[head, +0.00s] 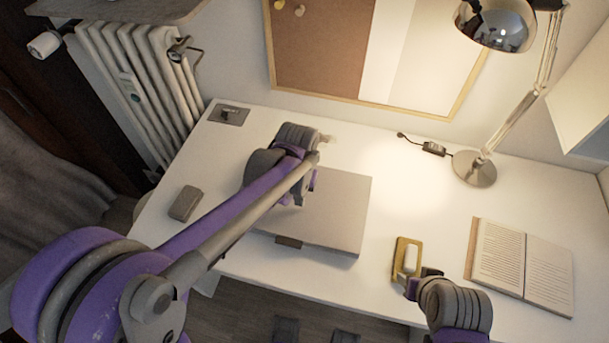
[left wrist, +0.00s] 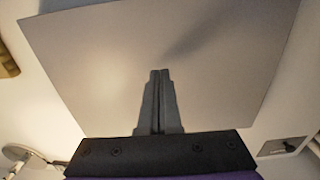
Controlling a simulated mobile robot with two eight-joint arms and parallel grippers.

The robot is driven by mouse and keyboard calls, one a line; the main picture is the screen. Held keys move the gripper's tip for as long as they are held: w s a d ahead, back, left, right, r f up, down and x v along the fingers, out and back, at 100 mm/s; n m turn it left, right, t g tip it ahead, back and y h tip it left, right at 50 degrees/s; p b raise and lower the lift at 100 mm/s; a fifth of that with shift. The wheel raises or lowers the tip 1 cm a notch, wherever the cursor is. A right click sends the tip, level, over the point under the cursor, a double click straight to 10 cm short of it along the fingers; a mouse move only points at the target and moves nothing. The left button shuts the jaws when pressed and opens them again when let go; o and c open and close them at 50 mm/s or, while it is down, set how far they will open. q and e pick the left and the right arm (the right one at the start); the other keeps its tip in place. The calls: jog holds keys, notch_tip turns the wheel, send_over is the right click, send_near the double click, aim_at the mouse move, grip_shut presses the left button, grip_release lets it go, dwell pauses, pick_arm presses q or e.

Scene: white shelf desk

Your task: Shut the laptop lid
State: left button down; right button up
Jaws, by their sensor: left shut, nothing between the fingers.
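The laptop (head: 335,205) is a grey slab on the white desk. Its lid looks flat or nearly flat over the base, with no screen or keyboard showing; a small gap cannot be told. The lid (left wrist: 215,60) fills much of the left wrist view. My left gripper (head: 298,198) is over the laptop's left part, partly hidden by its own arm. In the left wrist view its fingers (left wrist: 159,74) are together, empty, against the lid's grey face; touching or just above cannot be told. My right gripper (head: 420,281) is at the desk's front edge; its fingers are unclear.
A brass-coloured frame (head: 399,262) lies just beyond my right gripper. An open book (head: 520,265) lies at the right, with a lamp base (head: 474,169) behind. A small grey block (head: 185,203) and a dark plate (head: 229,114) are at the left.

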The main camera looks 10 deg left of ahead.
pick_arm(q)
notch_tip(320, 180, up, 5)
jog(key=p, duration=0.3)
jog(key=shift+r, duration=0.15)
jog(key=shift+r, duration=0.1)
